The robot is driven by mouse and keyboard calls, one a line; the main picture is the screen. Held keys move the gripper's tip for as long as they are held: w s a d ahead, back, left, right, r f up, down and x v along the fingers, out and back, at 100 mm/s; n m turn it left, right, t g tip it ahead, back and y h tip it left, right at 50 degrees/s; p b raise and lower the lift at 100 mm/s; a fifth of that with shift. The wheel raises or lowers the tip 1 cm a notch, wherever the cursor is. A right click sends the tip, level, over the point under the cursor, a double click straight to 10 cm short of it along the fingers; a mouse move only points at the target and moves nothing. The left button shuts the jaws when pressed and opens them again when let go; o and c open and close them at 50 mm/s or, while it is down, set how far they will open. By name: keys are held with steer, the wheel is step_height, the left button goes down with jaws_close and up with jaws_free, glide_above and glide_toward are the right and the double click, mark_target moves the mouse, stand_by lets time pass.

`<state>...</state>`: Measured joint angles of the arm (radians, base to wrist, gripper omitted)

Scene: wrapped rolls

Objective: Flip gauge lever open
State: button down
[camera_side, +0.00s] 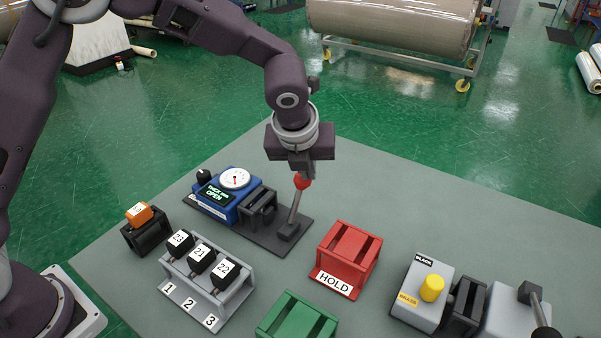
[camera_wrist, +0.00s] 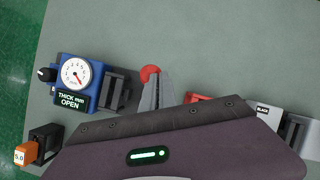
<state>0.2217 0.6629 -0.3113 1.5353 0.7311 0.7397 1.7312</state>
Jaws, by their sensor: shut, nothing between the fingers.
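The gauge (camera_side: 229,194) is a blue box with a white dial and a display that reads "THICK mm OPEN". It also shows at the left of the wrist view (camera_wrist: 78,78). Its lever (camera_side: 295,211) is a grey rod with a red ball knob (camera_side: 302,182), on the dark base plate right of the gauge's black jaws (camera_side: 259,206). The lever stands up, tilted slightly to the right. My gripper (camera_side: 303,173) points down, shut and empty, with its fingertips right at the red knob. In the wrist view the knob (camera_wrist: 149,73) shows beside the fingertips. I cannot tell whether they touch.
A grey rack (camera_side: 207,291) holds black blocks 23, 21 and 22. An orange-topped block (camera_side: 140,215) sits in a black holder at left. A red HOLD cradle (camera_side: 348,255), a green cradle (camera_side: 297,318) and a grey box with a yellow button (camera_side: 432,289) stand nearby. The table behind is clear.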

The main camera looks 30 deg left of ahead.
steer(key=shift+w+a+f, duration=0.2)
steer(key=shift+w+a, duration=0.05)
steer(key=shift+w, duration=0.35)
steer(key=w+d+r, duration=0.1)
steer(key=d+r, duration=0.3)
steer(key=r, duration=0.7)
steer(key=shift+r, duration=0.25)
steer(key=shift+w, duration=0.1)
